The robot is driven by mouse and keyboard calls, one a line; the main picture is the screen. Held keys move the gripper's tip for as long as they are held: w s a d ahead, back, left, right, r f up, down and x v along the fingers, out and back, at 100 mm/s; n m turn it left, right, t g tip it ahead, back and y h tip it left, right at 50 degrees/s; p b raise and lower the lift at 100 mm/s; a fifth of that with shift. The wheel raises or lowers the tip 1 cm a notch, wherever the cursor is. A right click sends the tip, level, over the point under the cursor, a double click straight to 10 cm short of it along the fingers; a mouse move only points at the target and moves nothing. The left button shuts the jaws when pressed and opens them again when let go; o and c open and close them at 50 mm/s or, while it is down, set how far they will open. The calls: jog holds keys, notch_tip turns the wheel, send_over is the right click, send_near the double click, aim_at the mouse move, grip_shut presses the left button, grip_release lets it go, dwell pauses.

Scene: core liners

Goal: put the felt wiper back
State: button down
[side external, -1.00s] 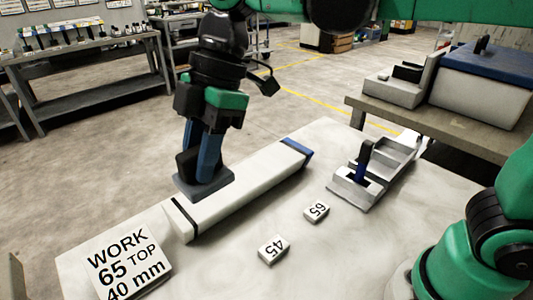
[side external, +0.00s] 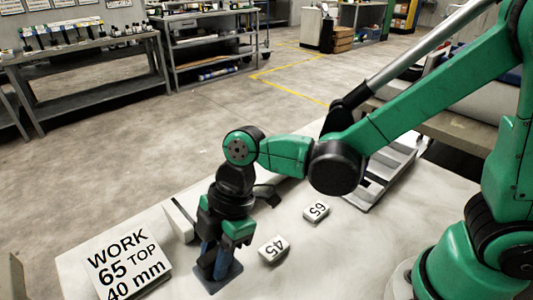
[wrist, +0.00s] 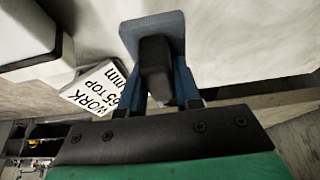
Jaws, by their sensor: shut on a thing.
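My gripper (side external: 217,258) is shut on the felt wiper's dark handle. The wiper's flat grey-blue pad (side external: 218,279) faces down, low over the front of the white table; I cannot tell whether it touches. In the wrist view the wiper pad (wrist: 150,27) and dark handle sit between the blue fingers of my gripper (wrist: 160,85). The long white core liner (side external: 181,219) lies behind my gripper, mostly hidden by my arm. The grey stepped rack (side external: 388,172) at the right is partly covered by my arm.
The white table (side external: 330,255) carries blocks marked 45 (side external: 273,249) and 65 (side external: 316,209). A sign reading WORK 65 TOP 40 mm (side external: 127,264) stands left of my gripper. The table's front right is clear up to my base.

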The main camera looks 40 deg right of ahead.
jog(key=shift+f, duration=2.25)
jog(key=shift+f, duration=0.1)
jog(key=c, duration=0.6)
grip_release()
jog(key=v, duration=1.1)
jog(key=d+r+m+t+h, duration=0.2)
jog(key=d+m+t+h, duration=0.2)
jog(key=d+m, duration=1.2)
jog(key=m+t, duration=0.2)
jog(key=t, duration=0.1)
jog(key=shift+w, duration=0.15)
